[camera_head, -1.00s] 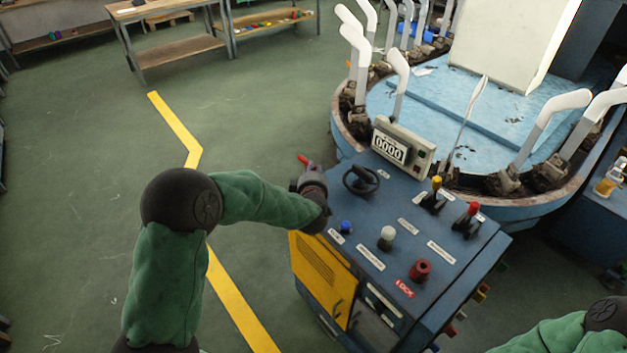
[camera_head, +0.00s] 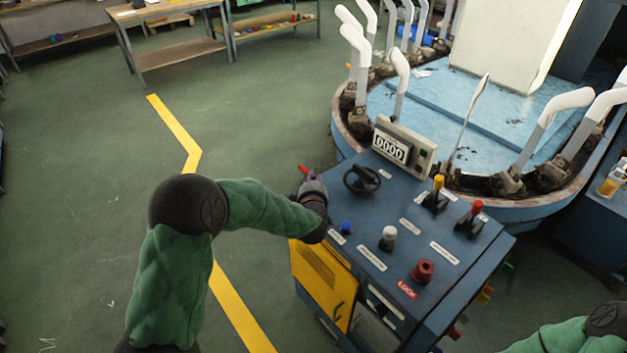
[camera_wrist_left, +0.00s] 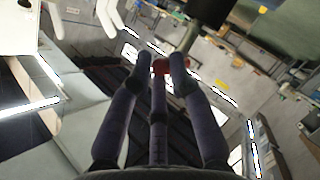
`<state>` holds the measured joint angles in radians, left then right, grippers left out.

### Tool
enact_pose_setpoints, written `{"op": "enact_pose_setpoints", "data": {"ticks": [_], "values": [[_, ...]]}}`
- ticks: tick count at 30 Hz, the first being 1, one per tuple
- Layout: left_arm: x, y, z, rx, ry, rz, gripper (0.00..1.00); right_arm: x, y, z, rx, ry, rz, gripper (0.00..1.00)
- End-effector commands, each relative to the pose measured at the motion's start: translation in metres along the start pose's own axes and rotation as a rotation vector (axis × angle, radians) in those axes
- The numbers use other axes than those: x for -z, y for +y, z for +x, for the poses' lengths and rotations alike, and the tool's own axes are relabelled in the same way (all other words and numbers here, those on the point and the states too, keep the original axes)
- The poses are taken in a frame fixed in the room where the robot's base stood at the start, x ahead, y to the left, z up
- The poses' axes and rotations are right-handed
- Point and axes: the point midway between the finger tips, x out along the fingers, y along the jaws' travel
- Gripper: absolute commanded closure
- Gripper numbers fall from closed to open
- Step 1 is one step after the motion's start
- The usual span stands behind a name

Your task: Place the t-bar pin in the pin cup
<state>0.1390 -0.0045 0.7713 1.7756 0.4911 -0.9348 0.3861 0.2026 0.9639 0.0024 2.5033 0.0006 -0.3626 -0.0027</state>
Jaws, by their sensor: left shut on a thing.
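My left gripper (camera_head: 309,177) is at the far left corner of the blue control console, mostly hidden behind its own wrist. It is shut on a small red thing, likely the t-bar pin (camera_head: 303,168), whose red end sticks out past the fingers. In the left wrist view the red part (camera_wrist_left: 160,67) shows between the fingertips (camera_wrist_left: 160,62). I cannot make out the pin cup for sure. My right gripper is out of view; only part of my right arm shows at the lower right.
Behind is a round machine with white foot forms (camera_head: 358,60).

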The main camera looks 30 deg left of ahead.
Motion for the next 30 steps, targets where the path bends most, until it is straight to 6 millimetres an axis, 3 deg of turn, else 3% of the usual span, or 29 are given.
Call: {"op": "enact_pose_setpoints", "data": {"ticks": [1,3,14,20,30], "values": [[0.001,0.001,0.0,0.0,0.0,0.0,0.72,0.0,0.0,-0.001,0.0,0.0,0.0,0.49],[0.001,0.001,0.0,-0.001,0.0,0.0,0.56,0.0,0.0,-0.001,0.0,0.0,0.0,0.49],[0.001,0.002,-0.001,0.0,0.0,0.0,0.56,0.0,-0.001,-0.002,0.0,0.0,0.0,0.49],[0.009,0.013,-0.004,0.0,0.0,0.0,0.56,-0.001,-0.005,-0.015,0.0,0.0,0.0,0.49],[0.008,0.013,-0.075,-0.002,-0.001,0.0,0.56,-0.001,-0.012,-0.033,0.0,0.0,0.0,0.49]]}}
